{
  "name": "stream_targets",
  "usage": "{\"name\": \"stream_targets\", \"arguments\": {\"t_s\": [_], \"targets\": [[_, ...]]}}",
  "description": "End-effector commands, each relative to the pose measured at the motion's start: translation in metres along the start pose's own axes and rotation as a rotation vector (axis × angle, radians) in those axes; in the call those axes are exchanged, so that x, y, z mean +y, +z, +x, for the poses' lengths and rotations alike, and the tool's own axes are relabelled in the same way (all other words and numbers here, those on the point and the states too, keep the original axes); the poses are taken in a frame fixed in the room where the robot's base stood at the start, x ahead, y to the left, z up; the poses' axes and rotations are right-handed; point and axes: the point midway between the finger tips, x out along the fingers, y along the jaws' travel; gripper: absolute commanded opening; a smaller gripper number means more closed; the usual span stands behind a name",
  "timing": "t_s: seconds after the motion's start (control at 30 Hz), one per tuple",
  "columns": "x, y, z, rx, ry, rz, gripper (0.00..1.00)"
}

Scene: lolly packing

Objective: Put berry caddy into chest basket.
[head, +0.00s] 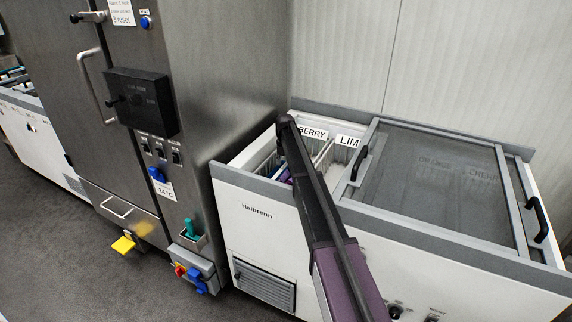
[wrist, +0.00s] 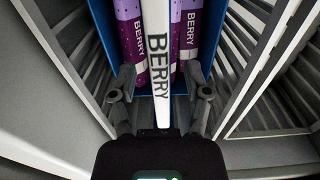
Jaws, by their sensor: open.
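The berry caddy (wrist: 102,22) is blue, with a white bar marked BERRY (wrist: 157,45) along its middle and purple BERRY packs (wrist: 187,38) on both sides. It sits low in the open left part of the white chest (head: 262,199), in the wrist view between slatted basket walls (wrist: 68,50). In the head view only a little purple of it (head: 286,176) shows beside my arm. My gripper (wrist: 160,76) is open, one finger on each side of the white bar. I cannot tell whether the fingers touch it. The caddy's underside is hidden.
BERRY (head: 313,132) and LIM (head: 348,141) labels mark the baskets at the chest's back wall. A sliding glass lid (head: 430,180) covers the right part, its handle (head: 359,163) close to the opening. A tall steel cabinet (head: 215,90) stands close on the left.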

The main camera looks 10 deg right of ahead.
Motion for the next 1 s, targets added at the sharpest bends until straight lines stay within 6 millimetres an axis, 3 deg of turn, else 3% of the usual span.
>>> {"name": "stream_targets", "arguments": {"t_s": [1.0], "targets": [[0.0, 0.0, -0.086, 0.0, 0.0, 0.0, 0.62]]}}
